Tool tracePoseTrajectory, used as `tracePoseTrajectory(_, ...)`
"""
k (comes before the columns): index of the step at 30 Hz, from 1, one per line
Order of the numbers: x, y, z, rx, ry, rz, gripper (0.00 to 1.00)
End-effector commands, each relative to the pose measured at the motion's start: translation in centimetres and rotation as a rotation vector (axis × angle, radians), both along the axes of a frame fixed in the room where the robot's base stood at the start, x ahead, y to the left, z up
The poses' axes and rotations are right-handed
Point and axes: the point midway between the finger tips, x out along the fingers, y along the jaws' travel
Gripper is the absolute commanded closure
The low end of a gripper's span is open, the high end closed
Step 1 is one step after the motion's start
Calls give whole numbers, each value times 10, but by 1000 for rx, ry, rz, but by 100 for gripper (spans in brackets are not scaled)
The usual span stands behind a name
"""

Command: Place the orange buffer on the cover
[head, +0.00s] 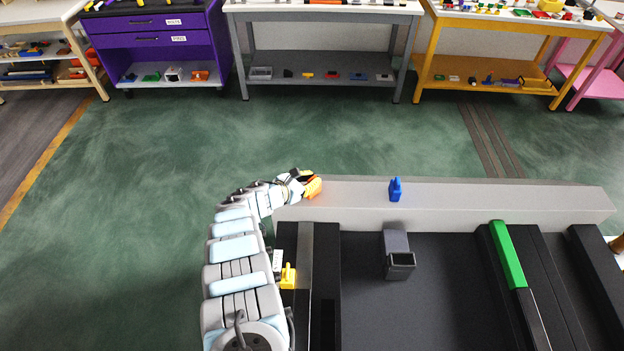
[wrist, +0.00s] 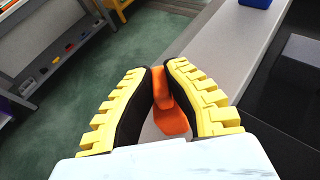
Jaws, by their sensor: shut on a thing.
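The orange buffer (head: 314,188) is at the left end of a long light grey ledge, which may be the cover (head: 345,195). My gripper (head: 308,181) is shut on the buffer. In the wrist view the buffer (wrist: 172,121) shows between my yellow fingers with black pads (wrist: 160,75), its wider part toward the camera. The ledge (wrist: 222,55) lies behind and to the right of it. I cannot tell whether the buffer touches the ledge. My fingers hide part of it.
A blue buffer-like piece (head: 395,189) stands on the ledge to the right. A dark grey block (head: 398,255), a yellow piece (head: 288,276) and a green bar (head: 507,254) are on the near side. Shelves (head: 325,70) stand across the open green floor.

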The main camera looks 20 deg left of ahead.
Motion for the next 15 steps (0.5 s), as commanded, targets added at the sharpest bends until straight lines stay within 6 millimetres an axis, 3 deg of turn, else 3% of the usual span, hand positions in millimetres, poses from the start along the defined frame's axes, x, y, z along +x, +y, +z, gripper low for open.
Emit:
tracePoseTrajectory(1,0,0,-2,0,0,0,85)
tracePoseTrajectory(3,0,0,-1,0,0,0,67)
tracePoseTrajectory(15,0,0,3,0,0,0,67)
